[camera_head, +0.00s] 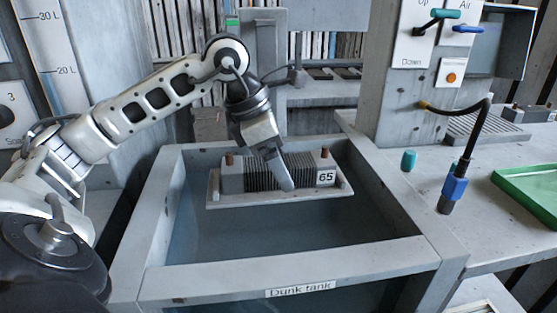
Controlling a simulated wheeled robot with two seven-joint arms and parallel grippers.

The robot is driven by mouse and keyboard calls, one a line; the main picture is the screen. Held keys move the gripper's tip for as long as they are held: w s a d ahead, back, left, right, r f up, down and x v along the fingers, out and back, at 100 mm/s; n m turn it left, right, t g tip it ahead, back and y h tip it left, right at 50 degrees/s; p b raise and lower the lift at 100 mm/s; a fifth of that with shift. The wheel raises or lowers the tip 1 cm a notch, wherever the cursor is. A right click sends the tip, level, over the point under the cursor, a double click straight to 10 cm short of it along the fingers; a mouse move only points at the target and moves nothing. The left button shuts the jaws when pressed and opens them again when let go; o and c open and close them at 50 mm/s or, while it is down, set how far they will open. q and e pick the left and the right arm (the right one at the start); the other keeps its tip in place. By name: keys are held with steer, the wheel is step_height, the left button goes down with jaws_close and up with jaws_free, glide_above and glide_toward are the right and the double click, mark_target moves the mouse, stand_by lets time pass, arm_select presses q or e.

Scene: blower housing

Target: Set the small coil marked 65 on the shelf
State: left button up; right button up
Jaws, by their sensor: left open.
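The small coil (309,172) marked 65 is a grey finned block with a brown stub at each end. It sits on a pale platform (228,202) inside the dunk tank (290,283). My left gripper (284,179) reaches down over the middle of the coil. It is open, and one finger shows in front of the fins; the other is hidden. I cannot tell whether the finger touches the coil. A grey shelf (325,90) is behind the tank, partly hidden by my arm. My right gripper is out of view.
A panel (415,32) with a green lever and a blue lever stands at the back right. On the right bench are a black hose (488,125) with a blue fitting, a teal cap (408,160) and a green tray (528,203). The front of the tank opening is clear.

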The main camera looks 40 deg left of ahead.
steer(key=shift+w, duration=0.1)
arm_select(q)
steer(key=shift+s+a+r, duration=0.15)
steer(key=shift+r, duration=0.55)
steer(key=p+v, duration=0.3)
steer(key=v, duration=1.1)
steer(key=shift+r+p, duration=0.25)
steer(key=shift+p, duration=0.15)
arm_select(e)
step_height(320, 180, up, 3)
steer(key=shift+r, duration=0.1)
arm_select(q)
steer(key=shift+s, duration=0.1)
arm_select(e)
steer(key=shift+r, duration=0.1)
